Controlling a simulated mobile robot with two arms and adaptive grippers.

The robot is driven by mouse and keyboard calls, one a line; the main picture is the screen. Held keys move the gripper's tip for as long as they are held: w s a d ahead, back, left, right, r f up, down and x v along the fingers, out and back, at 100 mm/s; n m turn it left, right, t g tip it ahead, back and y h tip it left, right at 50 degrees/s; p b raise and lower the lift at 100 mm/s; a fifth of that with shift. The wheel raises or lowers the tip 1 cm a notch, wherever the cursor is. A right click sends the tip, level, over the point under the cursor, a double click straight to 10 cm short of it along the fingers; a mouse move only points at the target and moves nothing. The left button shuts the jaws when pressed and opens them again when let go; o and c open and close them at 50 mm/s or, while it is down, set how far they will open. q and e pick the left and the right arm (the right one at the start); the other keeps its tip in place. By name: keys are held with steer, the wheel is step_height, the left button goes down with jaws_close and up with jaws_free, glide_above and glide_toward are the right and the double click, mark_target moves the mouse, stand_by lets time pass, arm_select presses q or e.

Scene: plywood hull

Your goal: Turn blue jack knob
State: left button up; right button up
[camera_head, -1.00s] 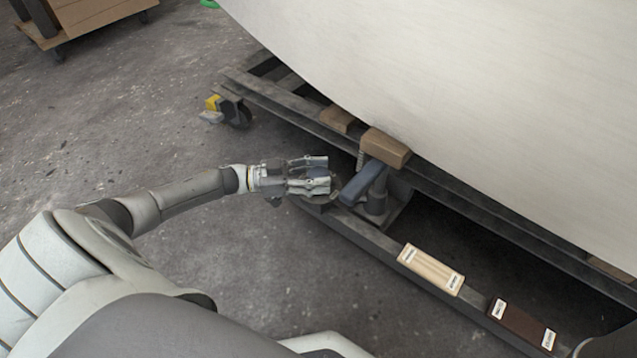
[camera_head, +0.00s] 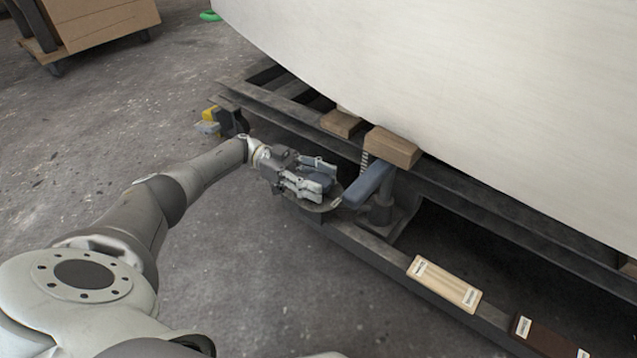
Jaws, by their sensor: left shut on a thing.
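The jack stands on the dark steel frame under the pale hull, with a blue arm (camera_head: 369,185) that slopes up to a wooden block (camera_head: 392,147). My left gripper (camera_head: 320,180) reaches in from the left beside the lower end of this blue arm. Its fingers are closed around the blue jack knob (camera_head: 317,177), which is mostly hidden between them. A dark round plate (camera_head: 326,207) shows just below the fingers. My right gripper is not in view.
The pale hull (camera_head: 450,90) overhangs from the upper right. A light wooden block (camera_head: 444,284) and a dark brown one (camera_head: 548,338) lie on the frame's front beam (camera_head: 375,247). A yellow-marked caster (camera_head: 226,120) is at the frame's left end.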

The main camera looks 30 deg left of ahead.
mark_target(319, 179)
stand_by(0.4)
arm_select(q)
steer(key=o, duration=1)
steer(key=shift+d, duration=0.1)
step_height(319, 179, up, 10)
stand_by(0.5)
